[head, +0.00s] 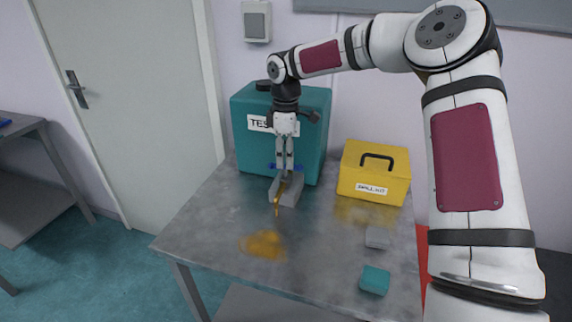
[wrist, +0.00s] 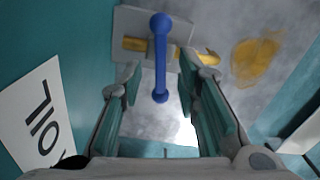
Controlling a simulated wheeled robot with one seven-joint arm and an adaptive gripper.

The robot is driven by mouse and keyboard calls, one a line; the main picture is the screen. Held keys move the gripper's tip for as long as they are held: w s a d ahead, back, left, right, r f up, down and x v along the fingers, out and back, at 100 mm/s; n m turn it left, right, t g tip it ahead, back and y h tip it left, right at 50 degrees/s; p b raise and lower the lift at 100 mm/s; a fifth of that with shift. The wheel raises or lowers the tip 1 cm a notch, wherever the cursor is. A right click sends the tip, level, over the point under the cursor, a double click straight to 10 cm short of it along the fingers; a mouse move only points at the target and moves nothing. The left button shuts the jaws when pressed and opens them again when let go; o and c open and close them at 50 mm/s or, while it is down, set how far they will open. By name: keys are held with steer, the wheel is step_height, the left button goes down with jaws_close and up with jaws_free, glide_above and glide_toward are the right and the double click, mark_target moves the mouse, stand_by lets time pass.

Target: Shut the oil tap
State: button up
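The oil tap's blue handle (wrist: 161,60) is a bar with rounded ends. In the wrist view it lies across the brass-coloured pipe (wrist: 134,44), close to square with it. In the head view the handle (head: 274,166) shows partly behind my fingers, above a grey block (head: 287,195) in front of the teal tank (head: 316,125). My gripper (head: 285,168) points down over the tap. In the wrist view my gripper (wrist: 160,75) is open, one finger each side of the handle, with visible gaps. An amber strip (head: 277,205) hangs at the spout; whether oil flows is unclear.
An amber puddle (head: 263,244) lies on the grey table (head: 215,225). A yellow spill-kit case (head: 374,172) stands right of the tank. A grey block (head: 378,237) and a teal block (head: 374,281) lie at the table's right front. The table's left side is clear.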

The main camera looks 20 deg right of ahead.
mark_target(285, 165)
steer(key=shift+f, duration=1.75)
jaws_close()
steer(key=shift+m, duration=1.3)
jaws_free()
